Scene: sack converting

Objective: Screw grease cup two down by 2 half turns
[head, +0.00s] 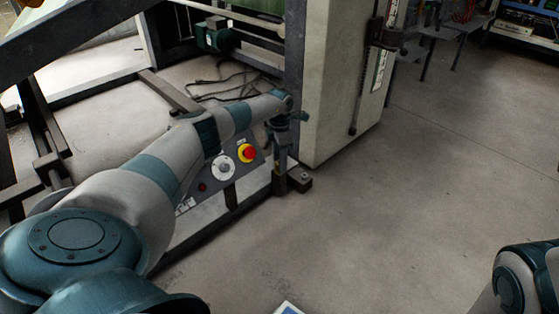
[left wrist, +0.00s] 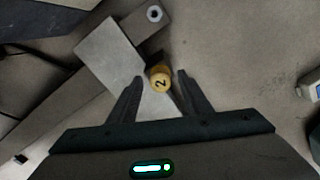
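Grease cup two (left wrist: 160,79) shows in the left wrist view as a small yellow cap marked "2". My left gripper (left wrist: 158,75) is open, with one finger on each side of the cap and a visible gap on both sides. I cannot tell how far above or around the cap the fingertips are. In the head view my left gripper (head: 281,124) points down by the machine's corner post. The cup cannot be made out there. Only part of my right arm shows at the lower right; its gripper is out of the picture.
A control panel (head: 223,168) with a red button (head: 249,153) on yellow is close beside my left arm. A tall pale cabinet (head: 338,80) stands just behind the gripper. A metal foot plate with a bolt (left wrist: 154,14) lies near the cup. The floor (head: 420,190) to the right is clear.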

